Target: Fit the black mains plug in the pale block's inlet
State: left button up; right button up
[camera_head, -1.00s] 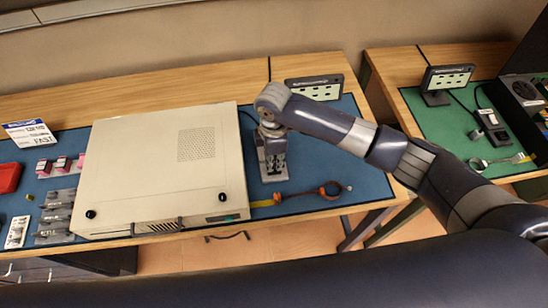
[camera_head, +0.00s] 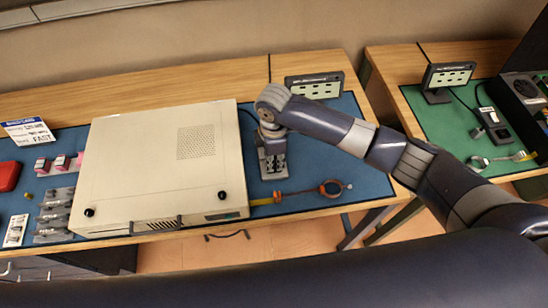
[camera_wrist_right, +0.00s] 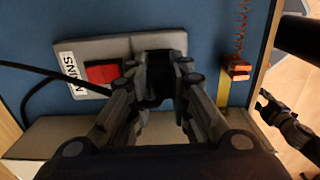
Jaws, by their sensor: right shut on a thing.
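My right gripper (camera_head: 272,168) points down at the pale block (camera_wrist_right: 115,48), to the right of the beige case. In the right wrist view the gripper (camera_wrist_right: 160,85) is shut on the black mains plug (camera_wrist_right: 158,66), which sits at the block's right part. The block lies on the blue mat, with a red switch (camera_wrist_right: 103,72) and a mains label beside the plug. The fingers and plug hide the inlet, so I cannot tell how far the plug is in it. A black cable (camera_wrist_right: 45,72) runs off to the left.
The large beige case (camera_head: 150,165) stands close left of the gripper. A wrist strap (camera_head: 333,188) lies in front to the right. A small display (camera_head: 314,86) stands behind. The blue mat (camera_head: 352,160) is clear on the right.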

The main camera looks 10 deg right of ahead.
jog(key=shift+s+f, duration=0.1)
jog(key=shift+f, duration=0.35)
dwell(0.3)
jog(key=o, duration=0.9)
jog(key=shift+c, duration=0.2)
jog(key=shift+o, duration=0.6)
jog(key=shift+o, duration=1.1)
jog(key=shift+r+p, duration=0.75)
jog(key=shift+p, duration=0.05)
